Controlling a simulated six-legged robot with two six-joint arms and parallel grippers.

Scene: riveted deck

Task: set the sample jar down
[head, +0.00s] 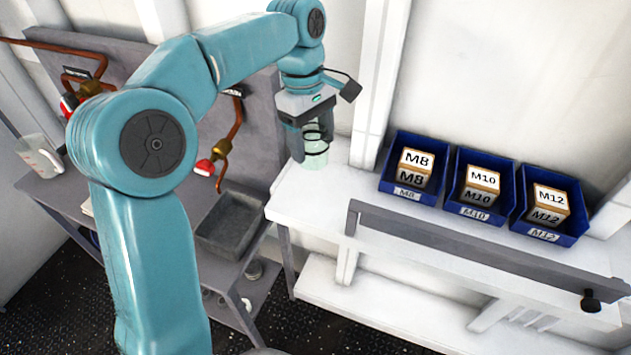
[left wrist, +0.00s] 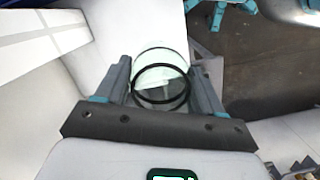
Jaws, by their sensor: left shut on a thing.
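The sample jar (head: 315,150) is a clear, pale green glass cylinder with dark rings around it. It is upright at the left end of the white shelf. My left gripper (head: 312,128) comes down from above and is shut on the jar. In the left wrist view, the jar (left wrist: 160,75) sits between the two fingers of my left gripper (left wrist: 163,90). The jar's base looks at or close to the shelf top; I cannot tell whether it touches. My right gripper is not in view.
Blue bins labelled M8 (head: 388,188), M10 (head: 447,198) and M12 (head: 519,222) stand on the white shelf (head: 345,190) to the right, each with a box. A grey rail (head: 450,240) runs along the front. A grey basin (head: 232,222) and copper pipes (head: 236,125) are left.

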